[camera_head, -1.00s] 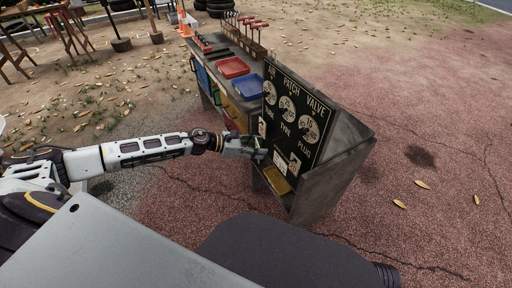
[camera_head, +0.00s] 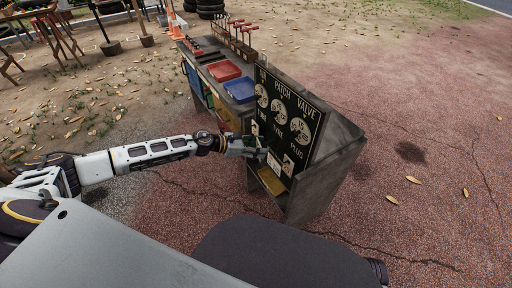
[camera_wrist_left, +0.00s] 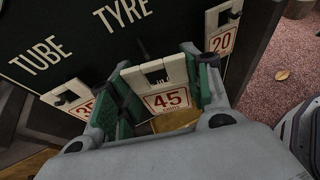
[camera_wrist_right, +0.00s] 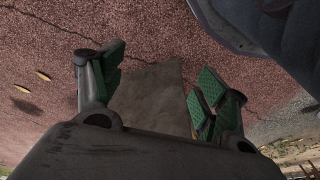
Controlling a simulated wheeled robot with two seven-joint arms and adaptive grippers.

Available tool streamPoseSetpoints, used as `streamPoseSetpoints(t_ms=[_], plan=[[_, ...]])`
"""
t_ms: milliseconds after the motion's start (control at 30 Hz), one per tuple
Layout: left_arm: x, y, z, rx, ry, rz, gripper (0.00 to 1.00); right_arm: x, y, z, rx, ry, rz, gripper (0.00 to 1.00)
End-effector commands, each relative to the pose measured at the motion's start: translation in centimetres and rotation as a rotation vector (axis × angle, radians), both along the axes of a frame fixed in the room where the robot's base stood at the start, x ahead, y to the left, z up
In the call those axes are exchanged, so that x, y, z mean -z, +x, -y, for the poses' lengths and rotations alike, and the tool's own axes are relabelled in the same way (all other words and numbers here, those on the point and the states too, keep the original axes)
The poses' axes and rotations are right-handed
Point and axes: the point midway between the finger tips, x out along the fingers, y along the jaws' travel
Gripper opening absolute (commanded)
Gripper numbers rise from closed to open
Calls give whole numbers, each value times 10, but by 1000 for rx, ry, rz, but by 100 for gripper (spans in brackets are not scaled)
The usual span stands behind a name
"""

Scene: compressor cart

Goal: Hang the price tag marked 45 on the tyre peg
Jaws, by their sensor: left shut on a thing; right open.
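The price tag marked 45 (camera_wrist_left: 168,98) is a white card with red print and a slot at its top. It sits between the green pads of my left gripper (camera_wrist_left: 160,88), which is shut on it. The tag is roughly upright, in front of the black board (camera_wrist_left: 60,25), below the word TYRE. A dark peg (camera_wrist_left: 142,46) stands out from the board just above the tag; I cannot tell whether they touch. In the head view my left gripper (camera_head: 262,152) is at the board's lower part. My right gripper (camera_wrist_right: 155,88) is open and empty above the ground.
Tags marked 35 (camera_wrist_left: 80,106) and 20 (camera_wrist_left: 222,38) hang on either side of the 45 tag. The cart (camera_head: 325,185) carries a red tray (camera_head: 224,71) and a blue tray (camera_head: 241,90). The reddish ground right of the cart is clear.

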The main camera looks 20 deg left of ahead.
Motion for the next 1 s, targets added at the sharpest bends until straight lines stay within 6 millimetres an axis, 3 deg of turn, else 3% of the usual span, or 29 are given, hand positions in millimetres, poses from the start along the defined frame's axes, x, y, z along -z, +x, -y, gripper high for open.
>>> streamPoseSetpoints(t_ms=[1000], plan=[[3,29,23,0,-1,0,36,16,-10,3,2,-10,-35,74]])
